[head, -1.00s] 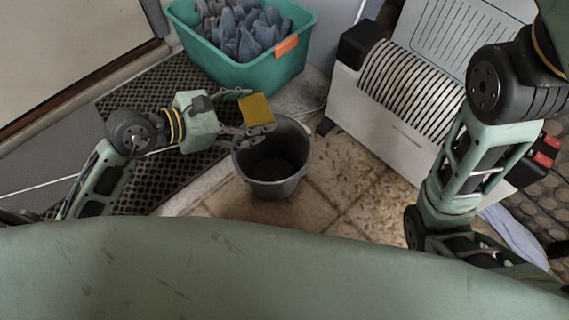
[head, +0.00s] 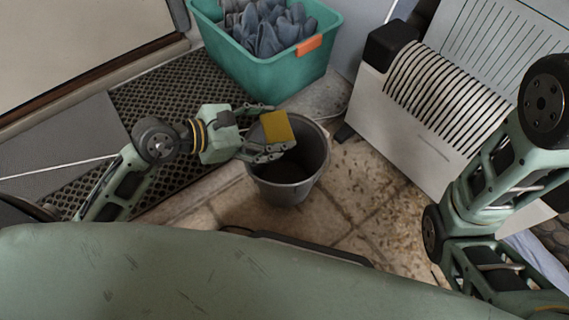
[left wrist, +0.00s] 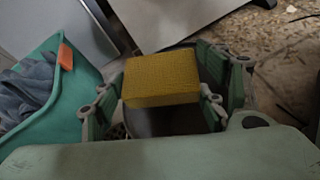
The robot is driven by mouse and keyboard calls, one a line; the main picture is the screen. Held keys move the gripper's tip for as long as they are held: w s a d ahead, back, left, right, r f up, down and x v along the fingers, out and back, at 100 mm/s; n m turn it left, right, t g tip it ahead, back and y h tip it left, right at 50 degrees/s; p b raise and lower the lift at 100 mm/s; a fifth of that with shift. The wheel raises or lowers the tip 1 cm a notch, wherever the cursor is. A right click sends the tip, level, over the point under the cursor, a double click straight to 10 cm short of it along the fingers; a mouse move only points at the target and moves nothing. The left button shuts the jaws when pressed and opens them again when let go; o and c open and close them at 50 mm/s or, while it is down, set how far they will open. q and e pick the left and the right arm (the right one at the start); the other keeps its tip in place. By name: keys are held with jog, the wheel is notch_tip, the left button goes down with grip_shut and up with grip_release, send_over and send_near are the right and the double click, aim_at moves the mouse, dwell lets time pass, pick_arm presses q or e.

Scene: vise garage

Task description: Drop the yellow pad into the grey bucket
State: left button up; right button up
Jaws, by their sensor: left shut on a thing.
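The yellow pad (head: 276,127) is a small flat block held between the fingers of my left gripper (head: 272,132). The pad also shows in the left wrist view (left wrist: 161,78), with the fingers on both sides of it. The grey bucket (head: 285,190) stands on the tiled floor. In the head view the pad overlaps the left and back part of the bucket's mouth; in the left wrist view the bucket's dark inside shows partly behind the pad. My right arm shows at the right of the head view, but its gripper is out of view.
A teal bin (head: 268,68) with blue-grey gloves (head: 270,28) stands behind the bucket. A white heater (head: 425,105) with black slats stands to the right. A dark perforated mat (head: 160,95) lies at left. Tiled floor (head: 350,200) is open right of the bucket.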

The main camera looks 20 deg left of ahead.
pick_arm(q)
jog(key=o, duration=1)
jog(key=shift+s+a, duration=0.1)
jog(key=v, duration=1.1)
jog(key=shift+s+a+r, duration=0.2)
jog(key=shift+a, duration=0.05)
